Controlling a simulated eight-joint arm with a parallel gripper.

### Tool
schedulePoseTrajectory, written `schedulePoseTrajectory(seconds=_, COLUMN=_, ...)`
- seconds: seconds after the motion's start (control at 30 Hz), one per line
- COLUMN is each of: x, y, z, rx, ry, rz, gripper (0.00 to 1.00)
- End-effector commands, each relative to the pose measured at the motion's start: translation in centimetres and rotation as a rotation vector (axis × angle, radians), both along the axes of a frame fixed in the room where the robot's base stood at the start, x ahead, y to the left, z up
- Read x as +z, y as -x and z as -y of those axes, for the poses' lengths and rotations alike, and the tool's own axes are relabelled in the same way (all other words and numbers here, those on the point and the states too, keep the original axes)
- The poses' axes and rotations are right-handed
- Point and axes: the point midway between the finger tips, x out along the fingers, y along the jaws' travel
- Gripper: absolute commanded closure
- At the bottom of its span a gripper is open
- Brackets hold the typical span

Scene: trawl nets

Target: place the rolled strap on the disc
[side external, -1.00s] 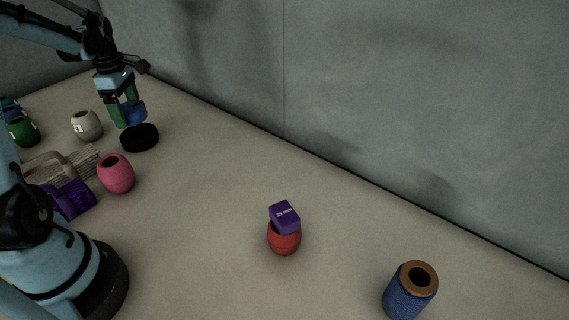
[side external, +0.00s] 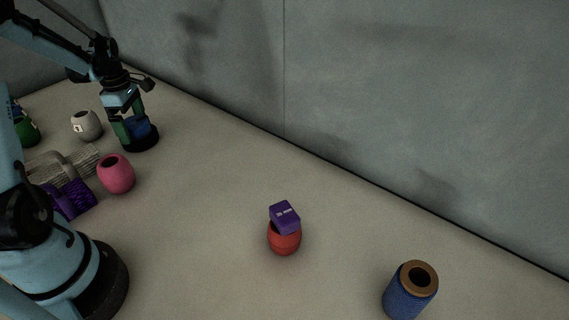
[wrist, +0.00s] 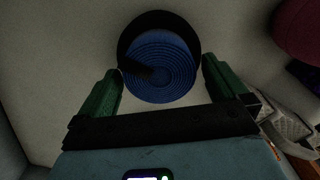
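The rolled strap (side external: 139,128) is a blue coil lying flat on the black disc (side external: 146,147). In the wrist view the strap (wrist: 165,72) shows its spiral face and a dark loose end, and the dark rim of the disc (wrist: 150,18) shows beyond its far side. The strap looks slightly off the disc's middle, toward my gripper. My gripper (wrist: 163,66) has green fingers standing apart on either side of the strap, with narrow gaps visible. It is open, low over the disc in the side view (side external: 131,128).
A pink pot (side external: 116,175), a grey pot (side external: 86,126) and a grey woven object (side external: 75,165) stand near the disc. A purple box (side external: 284,217) sits on a red pot (side external: 285,242). A blue spool (side external: 409,293) stands far right. The floor between is clear.

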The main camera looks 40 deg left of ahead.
Motion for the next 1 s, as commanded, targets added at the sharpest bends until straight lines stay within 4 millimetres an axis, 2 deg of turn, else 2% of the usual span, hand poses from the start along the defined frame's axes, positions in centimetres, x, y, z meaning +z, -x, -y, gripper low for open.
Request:
schedulePoseTrajectory(seconds=0.17, x=0.1, y=0.0, z=0.0, rx=0.0, ry=0.0, rz=0.0, gripper=0.0)
schedulePoseTrajectory(seconds=0.33, x=1.2, y=0.0, z=0.0, rx=0.0, ry=0.0, rz=0.0, gripper=0.0)
schedulePoseTrajectory(seconds=0.8, x=9.3, y=0.0, z=0.0, rx=0.0, ry=0.0, rz=0.0, gripper=0.0)
schedulePoseTrajectory(seconds=1.0, x=11.5, y=0.0, z=0.0, rx=0.0, ry=0.0, rz=0.0, gripper=0.0)
